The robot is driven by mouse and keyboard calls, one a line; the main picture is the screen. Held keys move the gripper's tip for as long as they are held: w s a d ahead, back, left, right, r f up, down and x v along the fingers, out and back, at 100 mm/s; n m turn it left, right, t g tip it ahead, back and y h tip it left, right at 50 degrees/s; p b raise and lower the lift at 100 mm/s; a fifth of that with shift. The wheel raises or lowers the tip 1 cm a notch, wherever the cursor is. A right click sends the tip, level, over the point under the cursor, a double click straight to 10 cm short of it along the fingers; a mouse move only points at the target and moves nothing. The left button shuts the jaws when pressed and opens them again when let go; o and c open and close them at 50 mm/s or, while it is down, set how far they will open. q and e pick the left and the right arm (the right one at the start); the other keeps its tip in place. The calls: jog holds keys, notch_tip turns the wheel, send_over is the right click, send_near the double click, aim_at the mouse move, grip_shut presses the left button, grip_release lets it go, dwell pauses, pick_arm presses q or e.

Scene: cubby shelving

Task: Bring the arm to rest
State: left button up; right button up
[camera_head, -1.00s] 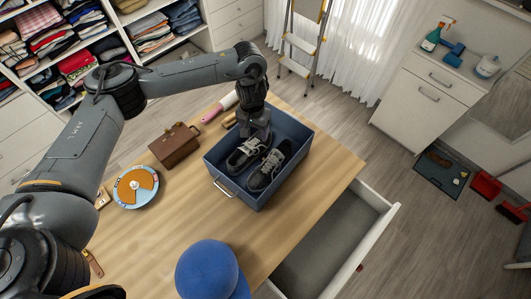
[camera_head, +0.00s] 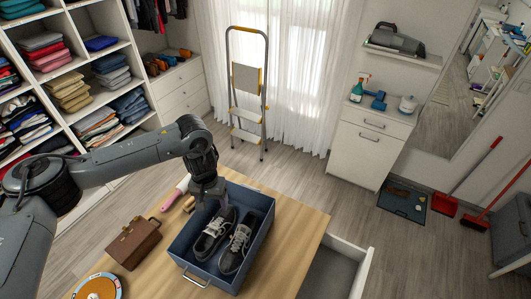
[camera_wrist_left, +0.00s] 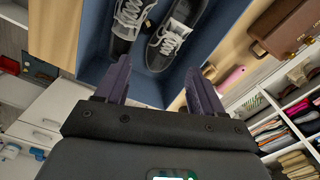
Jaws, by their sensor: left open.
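My left gripper (camera_head: 209,194) hangs over the far left end of the blue box, with its arm coming in from the left. It is open with nothing between its fingers, as the left wrist view (camera_wrist_left: 158,72) also shows. The box (camera_head: 262,203) stands on the wooden table and holds a pair of dark sneakers side by side, the left shoe (camera_head: 214,232) and the right shoe (camera_head: 236,250). The shoes (camera_wrist_left: 172,40) lie beyond the fingertips in the wrist view. My right gripper is not in view.
A brown case (camera_head: 134,244), an orange and blue disc (camera_head: 98,288) and a pink-handled roller (camera_head: 174,196) lie left of the box on the table (camera_head: 290,235). An open drawer (camera_head: 335,270) juts out at the right. A stepladder (camera_head: 247,90) stands behind.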

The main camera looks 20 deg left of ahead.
pick_arm(q)
jog(key=s+d+f+m+t+h+p, duration=0.1)
jog(key=d+f+m, duration=0.15)
jog(key=d, duration=0.55)
jog(key=s+d+f+m+t+h+p, duration=0.1)
jog(key=d+m+h, duration=0.15)
jog(key=d, duration=0.45)
jog(key=s+d+f+m+h+p, duration=0.1)
jog(key=s+d+m, duration=0.15)
jog(key=d, duration=0.55)
jog(key=s+d+r+m+t+h+p, duration=0.1)
jog(key=s+d+r+t, duration=0.15)
jog(key=d, duration=0.45)
jog(key=s+d+r+m+t+h+p, duration=0.1)
jog(key=d+r+m+h+p, duration=0.1)
jog(key=d+r, duration=0.3)
jog(key=s+a+r+n+t+y+p, duration=0.3)
jog(key=a+r, duration=0.1)
jog(key=a, duration=0.2)
jog(key=s+a+f+n+g+y+p, duration=0.1)
jog(key=s+a+g+y, duration=0.1)
jog(key=s+a, duration=0.5)
jog(key=s+a+f+n+g+y+p, duration=0.1)
jog(key=s+a+f+g+y, duration=0.1)
jog(key=s+a, duration=0.5)
jog(key=a+g, duration=0.1)
jog(key=a, duration=0.3)
jog(key=shift+f+n, duration=0.25)
jog(key=shift+n, duration=0.1)
